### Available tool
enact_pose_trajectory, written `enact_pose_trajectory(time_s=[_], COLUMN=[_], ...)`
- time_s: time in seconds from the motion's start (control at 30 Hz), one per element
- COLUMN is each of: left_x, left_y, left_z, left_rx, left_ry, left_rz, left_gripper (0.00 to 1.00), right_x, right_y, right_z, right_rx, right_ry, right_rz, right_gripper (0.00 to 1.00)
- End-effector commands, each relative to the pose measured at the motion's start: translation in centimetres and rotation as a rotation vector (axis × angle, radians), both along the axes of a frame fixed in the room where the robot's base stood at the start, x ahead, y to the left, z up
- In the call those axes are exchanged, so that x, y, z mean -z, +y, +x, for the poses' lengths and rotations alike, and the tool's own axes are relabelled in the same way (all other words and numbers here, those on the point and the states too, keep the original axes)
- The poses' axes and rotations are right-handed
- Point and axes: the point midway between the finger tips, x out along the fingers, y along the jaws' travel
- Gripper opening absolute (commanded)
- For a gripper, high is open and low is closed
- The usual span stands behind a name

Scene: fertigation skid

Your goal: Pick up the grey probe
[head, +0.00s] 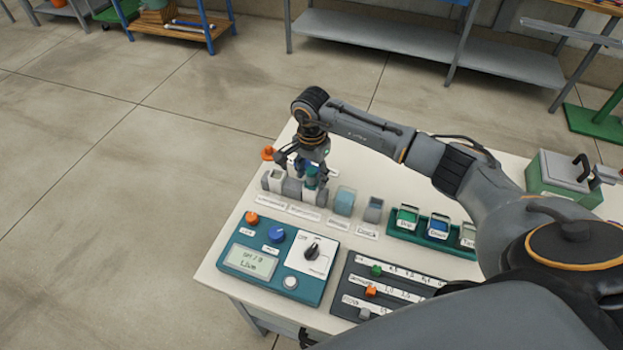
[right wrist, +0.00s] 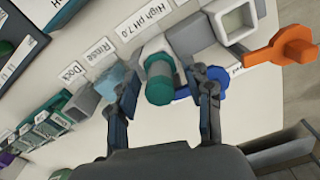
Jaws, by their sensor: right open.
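My right gripper (head: 308,184) is over the row of small holders on the bench. Its open fingers also show in the right wrist view (right wrist: 167,80). Between them stands an upright cylinder with a teal top and a greyish band (right wrist: 160,78), seen from above. I cannot tell whether it is the grey probe, or whether the fingers touch it. A blue part (right wrist: 206,88) lies by the right finger and an orange-handled part (right wrist: 285,52) farther right. The pale blue rinse cup (right wrist: 110,82) and grey dock (right wrist: 83,101) stand left of the gripper. My left gripper is out of view.
The bench holds a teal control box (head: 262,262) with knobs, a dark slider panel (head: 385,285), a green rack of small bins (head: 430,238) and a green-and-grey case (head: 562,178). Open floor (head: 110,200) lies left of the bench.

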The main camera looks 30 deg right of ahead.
Motion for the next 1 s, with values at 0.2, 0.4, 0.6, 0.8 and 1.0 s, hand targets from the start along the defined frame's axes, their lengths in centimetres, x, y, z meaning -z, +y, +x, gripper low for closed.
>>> enact_pose_trajectory(time_s=[0.2, 0.4, 0.6, 0.8, 1.0], left_x=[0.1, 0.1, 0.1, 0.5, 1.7], left_y=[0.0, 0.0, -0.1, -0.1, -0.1], left_z=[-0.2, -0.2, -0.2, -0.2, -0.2], left_rx=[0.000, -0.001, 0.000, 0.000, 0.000], left_ry=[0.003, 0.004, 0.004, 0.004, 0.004], left_rz=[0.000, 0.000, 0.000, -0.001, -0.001], left_gripper=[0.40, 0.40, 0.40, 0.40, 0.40], right_x=[0.0, 0.0, 0.0, -0.9, -4.6], right_y=[0.0, 0.0, 0.0, -0.1, -0.1], right_z=[0.0, 0.0, 0.0, 0.2, 0.2], right_rx=[0.000, 0.000, 0.000, -0.001, -0.001], right_ry=[-0.001, 0.000, -0.001, -0.005, -0.009], right_rz=[0.000, 0.000, 0.000, -0.001, -0.001], right_gripper=[0.41, 0.00, 0.00, 0.00, 0.00])
